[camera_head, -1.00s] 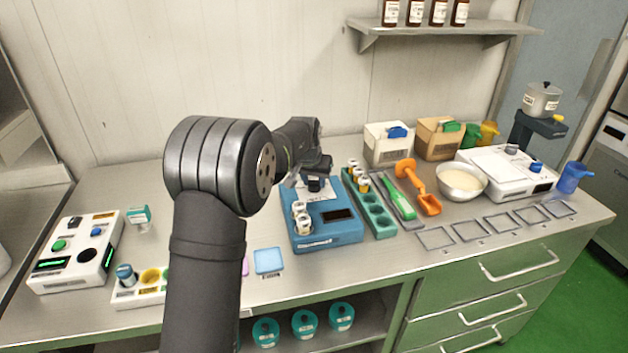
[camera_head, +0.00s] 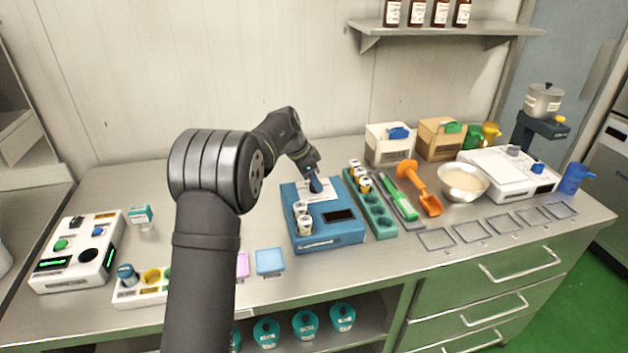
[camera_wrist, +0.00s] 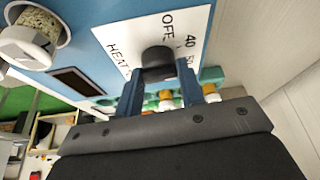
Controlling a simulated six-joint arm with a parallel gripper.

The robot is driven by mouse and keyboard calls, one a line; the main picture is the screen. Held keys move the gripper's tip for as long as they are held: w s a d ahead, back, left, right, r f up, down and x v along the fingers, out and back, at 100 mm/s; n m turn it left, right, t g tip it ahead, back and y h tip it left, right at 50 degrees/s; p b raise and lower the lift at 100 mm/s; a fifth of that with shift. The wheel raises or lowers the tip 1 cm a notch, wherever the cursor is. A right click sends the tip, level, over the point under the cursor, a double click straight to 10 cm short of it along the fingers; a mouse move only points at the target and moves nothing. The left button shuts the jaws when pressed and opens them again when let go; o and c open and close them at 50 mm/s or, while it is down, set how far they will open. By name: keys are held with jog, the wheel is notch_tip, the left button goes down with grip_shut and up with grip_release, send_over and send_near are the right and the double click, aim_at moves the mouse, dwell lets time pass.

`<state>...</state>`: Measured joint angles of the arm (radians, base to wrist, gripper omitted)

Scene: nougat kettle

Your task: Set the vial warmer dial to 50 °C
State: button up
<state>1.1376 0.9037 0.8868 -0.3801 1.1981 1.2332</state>
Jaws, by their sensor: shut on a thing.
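The vial warmer (camera_head: 345,238) is a blue box on the bench with a dark display window and a white label plate. Its black dial (camera_wrist: 158,62) sits on the plate in the wrist view, where "OFF", "40", "HEAT" and a partly covered mark can be read. My gripper (camera_head: 316,186) comes down on the dial from above; in the wrist view its two fingers (camera_wrist: 160,90) are closed around the knob. The dial's pointer cannot be made out. White-capped vials (camera_head: 304,224) stand in the warmer's left side.
A green vial rack (camera_head: 376,216) stands close to the warmer's right. An orange scoop (camera_head: 430,204) and a metal bowl (camera_head: 463,182) lie farther right. A light blue square (camera_head: 270,262) lies at the front left. Open bench lies behind the warmer's left.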

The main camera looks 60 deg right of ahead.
jog(key=m, duration=0.2)
jog(key=m+g+y, duration=0.1)
jog(key=m, duration=0.2)
jog(key=shift+w+d+y, duration=0.1)
jog(key=shift+y, duration=0.2)
jog(key=shift+m, duration=0.4)
jog(key=o, duration=1)
jog(key=v, duration=1.7)
jog(key=shift+w, duration=0.3)
jog(key=shift+d+r, duration=0.1)
jog(key=shift+d, duration=0.05)
